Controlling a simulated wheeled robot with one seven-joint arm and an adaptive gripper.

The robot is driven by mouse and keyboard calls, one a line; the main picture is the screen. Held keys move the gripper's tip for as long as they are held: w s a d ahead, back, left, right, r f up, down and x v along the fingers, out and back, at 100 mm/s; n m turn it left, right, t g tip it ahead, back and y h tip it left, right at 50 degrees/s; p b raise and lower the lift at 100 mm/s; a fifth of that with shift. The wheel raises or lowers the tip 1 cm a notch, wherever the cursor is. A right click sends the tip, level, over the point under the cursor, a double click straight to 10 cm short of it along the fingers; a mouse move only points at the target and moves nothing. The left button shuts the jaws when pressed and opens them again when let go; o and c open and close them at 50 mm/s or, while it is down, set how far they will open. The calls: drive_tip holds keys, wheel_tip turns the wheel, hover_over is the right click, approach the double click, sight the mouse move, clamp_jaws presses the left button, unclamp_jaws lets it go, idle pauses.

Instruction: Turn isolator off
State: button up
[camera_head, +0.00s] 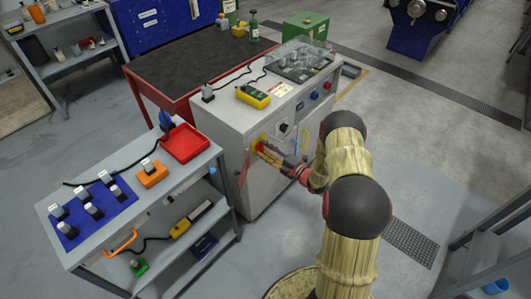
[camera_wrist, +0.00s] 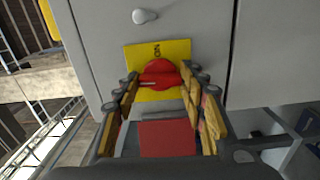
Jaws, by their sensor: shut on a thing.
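The isolator is a red rotary knob (camera_wrist: 158,74) on a yellow plate (camera_wrist: 177,50) on the front of a grey cabinet.
The grey cabinet (camera_head: 222,122) carries a yellow handheld device (camera_head: 253,97) on top. A pale round knob (camera_wrist: 144,16) sits above the plate. A cart with a red tray (camera_head: 185,143) stands at the left. Open floor lies right of my arm.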

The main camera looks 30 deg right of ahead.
drive_tip(key=shift+n, duration=0.4)
drive_tip(key=o, duration=1.2)
drive_tip(key=shift+c, duration=0.2)
drive_tip(key=v, duration=1.2)
